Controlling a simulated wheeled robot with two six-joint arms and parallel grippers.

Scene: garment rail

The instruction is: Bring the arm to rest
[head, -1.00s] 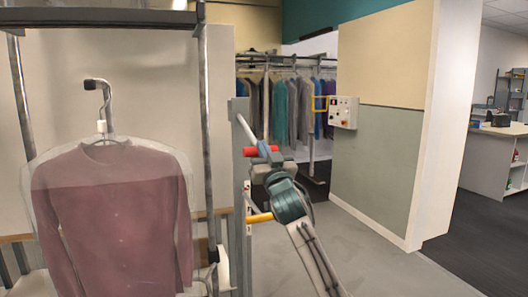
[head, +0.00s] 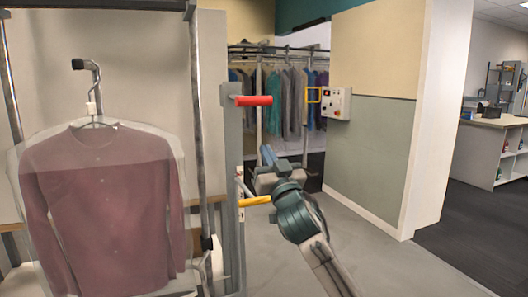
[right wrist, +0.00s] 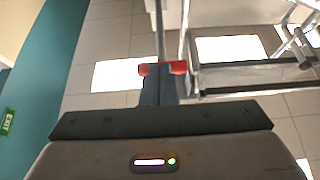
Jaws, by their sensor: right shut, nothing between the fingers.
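My right gripper (head: 267,155) is shut and empty. Its arm comes in from the lower right, and the fingers point up and to the left. It is to the right of the grey post, below the red handle (head: 253,100) and above the yellow handle (head: 254,201), apart from both in the head view. In the right wrist view the shut fingers (right wrist: 160,84) point toward a red bar (right wrist: 162,68), which shows on both sides of them; the gap cannot be judged. My left gripper is not in view.
A maroon cardigan (head: 100,195) under a clear cover hangs at the left. The grey post (head: 232,150) stands beside it. A control box (head: 337,103) is on the wall panel. Clothes (head: 293,100) hang on a rail behind. The floor (head: 380,262) at the right is clear.

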